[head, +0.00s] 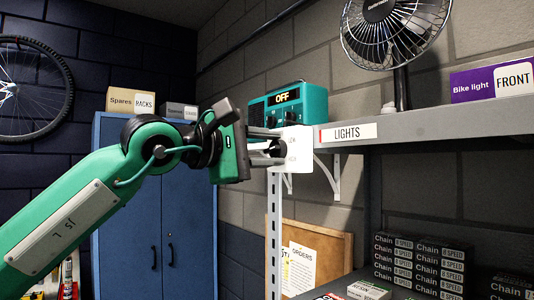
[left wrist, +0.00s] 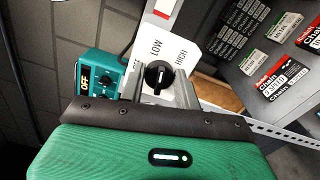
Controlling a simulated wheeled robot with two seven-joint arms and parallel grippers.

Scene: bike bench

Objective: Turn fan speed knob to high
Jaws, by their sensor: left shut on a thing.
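The fan speed knob (left wrist: 158,74) is black with a pale pointer line and sits on a white plate (left wrist: 174,46) marked LOW and HIGH. In the left wrist view the pointer lies roughly along the picture's vertical; its exact setting is hard to tell. In the head view the plate (head: 299,160) is at the shelf's left end, partly covered by my gripper. My left gripper (head: 276,148) reaches it from the left, shut on the knob, with a finger on either side. The fan (head: 388,28) stands on the shelf above. My right gripper is not in view.
A teal device reading OFF (head: 294,100) sits close behind my left gripper. The grey shelf (head: 440,120) has a LIGHTS label and a purple Bike light box (head: 473,84). Chain boxes (head: 420,262) are stacked below. A blue cabinet (head: 150,225) stands at the back left.

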